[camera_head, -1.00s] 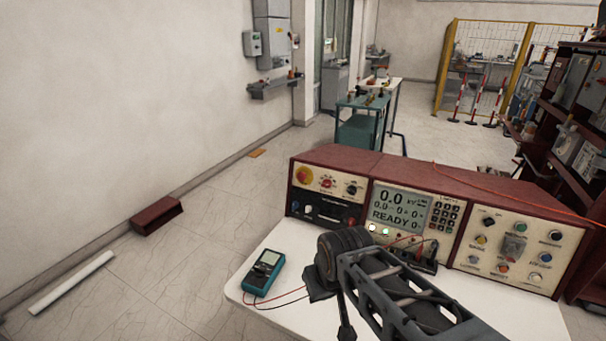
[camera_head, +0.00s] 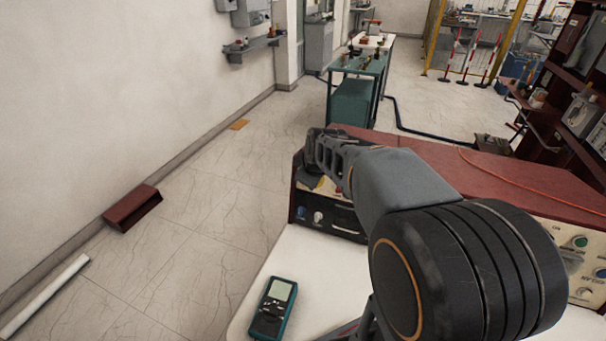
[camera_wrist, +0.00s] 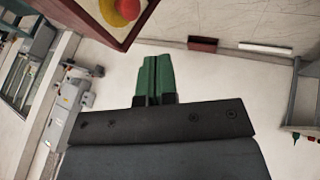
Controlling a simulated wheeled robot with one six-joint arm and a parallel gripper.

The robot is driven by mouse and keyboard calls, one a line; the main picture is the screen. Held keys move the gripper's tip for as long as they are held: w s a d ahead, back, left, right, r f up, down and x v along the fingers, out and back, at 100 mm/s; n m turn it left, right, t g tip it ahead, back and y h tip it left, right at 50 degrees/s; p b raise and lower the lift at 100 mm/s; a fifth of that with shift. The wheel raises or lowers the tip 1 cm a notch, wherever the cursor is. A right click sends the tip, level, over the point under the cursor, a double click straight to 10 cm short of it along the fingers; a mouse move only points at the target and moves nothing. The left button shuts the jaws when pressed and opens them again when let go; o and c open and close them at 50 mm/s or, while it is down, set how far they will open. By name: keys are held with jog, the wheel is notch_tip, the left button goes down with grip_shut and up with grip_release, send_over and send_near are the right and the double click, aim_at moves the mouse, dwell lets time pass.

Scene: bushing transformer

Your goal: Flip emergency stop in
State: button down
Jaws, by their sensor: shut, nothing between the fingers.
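The emergency stop, a red knob (camera_wrist: 128,8) on a yellow base, is at the top edge of the wrist view, partly cut off. It sits on the cream front panel of the dark red console (camera_wrist: 128,38). My gripper (camera_wrist: 153,78) has its green fingers shut together, with nothing between them. The fingers are apart from the knob, below and to the right of it in the wrist view. In the head view my arm covers most of the front of the console (camera_head: 440,160), and the emergency stop and the fingertips cannot be made out clearly.
A teal multimeter (camera_head: 273,307) lies on the white table (camera_head: 315,262) in front of the console. An orange cable (camera_head: 520,182) runs over the console top. A dark red open box (camera_head: 133,207) and a white tube (camera_head: 45,295) lie on the floor at left.

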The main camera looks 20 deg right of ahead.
jog(key=shift+s+d, duration=0.1)
jog(key=w+d+f+p, duration=0.1)
jog(key=w+d+f, duration=0.2)
jog(key=w+f, duration=0.5)
jog(key=shift+d+f+p, duration=0.15)
jog(key=shift+f+p, duration=0.2)
jog(key=shift+f, duration=0.35)
jog(key=shift+w, duration=0.1)
